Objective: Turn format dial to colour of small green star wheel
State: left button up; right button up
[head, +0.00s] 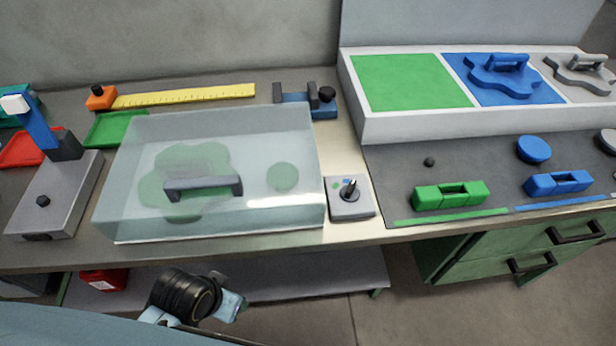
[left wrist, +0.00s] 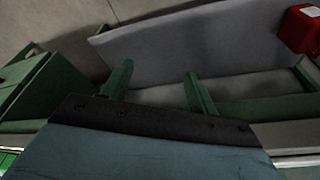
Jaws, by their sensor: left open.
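The format dial (head: 350,190) is a small grey box with a black knob, right of the covered machine. Green and blue marks show beside the knob; its exact setting is too small to tell. Under the clear cover (head: 270,125) lie a large green star-shaped wheel (head: 150,195) and a small round green wheel (head: 282,177), both blurred by the cover. My left gripper (head: 232,305) is below the bench's front edge, down and left of the dial, apart from it. In the left wrist view its two fingers (left wrist: 157,80) are spread with nothing between them. My right gripper is out of view.
A white tray (head: 400,127) at the right holds a bare green pad, a blue star wheel (head: 500,78) and a grey one (head: 580,72). Green (head: 450,196) and blue (head: 558,184) blocks lie before it. The cover's handle (head: 203,187) stands up left of the dial.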

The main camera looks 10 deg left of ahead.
pick_arm(q)
notch_tip(320, 180, up, 7)
jog(key=w+d+r+m+g+h, duration=0.1)
jog(key=w+d+r+m+h, duration=0.15)
jog(key=w+d+m, duration=0.4)
jog(key=w+d+r+m+g+h, duration=0.1)
jog(key=w+d+r+m+h, duration=0.2)
jog(key=d, duration=0.6)
jog(key=w+d+r+m+g+h, duration=0.1)
jog(key=w+d+r+m, duration=0.2)
jog(key=d+m, duration=0.4)
jog(key=m+g+y, duration=0.1)
jog(key=m+y, duration=0.1)
jog(key=y, duration=0.1)
send_near(351, 186)
jog(key=shift+h, duration=0.25)
jog(key=x, duration=0.4)
jog(key=b+x, duration=0.1)
jog(key=x, duration=0.3)
jog(key=shift+a+f, duration=0.15)
jog(key=shift+f, duration=0.2)
jog(key=shift+c, duration=0.3)
